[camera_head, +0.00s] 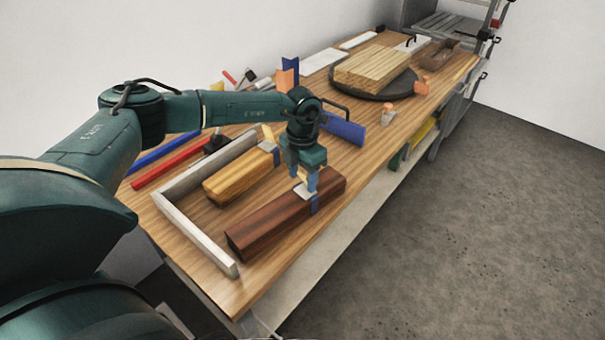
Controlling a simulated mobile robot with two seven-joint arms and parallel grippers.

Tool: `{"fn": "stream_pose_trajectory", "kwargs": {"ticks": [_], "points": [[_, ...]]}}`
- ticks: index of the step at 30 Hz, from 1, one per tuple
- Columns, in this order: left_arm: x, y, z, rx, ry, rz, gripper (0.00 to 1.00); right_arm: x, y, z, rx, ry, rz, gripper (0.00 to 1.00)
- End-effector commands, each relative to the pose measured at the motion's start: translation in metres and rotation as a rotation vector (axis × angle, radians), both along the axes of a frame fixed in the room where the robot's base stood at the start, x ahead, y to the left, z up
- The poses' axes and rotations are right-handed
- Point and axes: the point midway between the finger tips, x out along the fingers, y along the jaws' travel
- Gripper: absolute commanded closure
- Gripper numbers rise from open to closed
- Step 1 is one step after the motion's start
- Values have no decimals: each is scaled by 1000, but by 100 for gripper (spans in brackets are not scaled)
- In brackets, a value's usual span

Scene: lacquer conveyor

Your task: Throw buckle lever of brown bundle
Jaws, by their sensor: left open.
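The brown bundle (270,225) is a dark reddish-brown wooden block lying along the front of the workbench. A blue strap (315,204) wraps it near its far right end. A light metal plate, which looks like the buckle lever (303,192), sits at the strap on its top. My left gripper (308,182) points down right over this buckle, with its jaws open. I cannot tell whether the fingers touch the lever. My right gripper is not in view.
A lighter yellow wooden bundle (236,178) with its own strap lies behind, inside a pale L-shaped fence (188,212). Red (166,166) and blue bars lie further left. A round dark turntable (351,89) holds light planks (376,67). Bench space right of the brown bundle is clear.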

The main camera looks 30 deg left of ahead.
Motion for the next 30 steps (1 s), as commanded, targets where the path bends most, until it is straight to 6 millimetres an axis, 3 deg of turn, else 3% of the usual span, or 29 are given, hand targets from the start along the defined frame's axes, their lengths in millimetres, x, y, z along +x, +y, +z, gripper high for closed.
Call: {"fn": "stream_pose_trajectory", "kwargs": {"ticks": [10, 26, 30], "points": [[0, 0, -5, 0, 1, -1, 49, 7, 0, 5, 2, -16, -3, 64], [0, 0, -4, 0, 0, 0, 92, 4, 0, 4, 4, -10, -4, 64], [0, 0, -4, -1, -4, 0, 94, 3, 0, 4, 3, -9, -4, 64]]}}
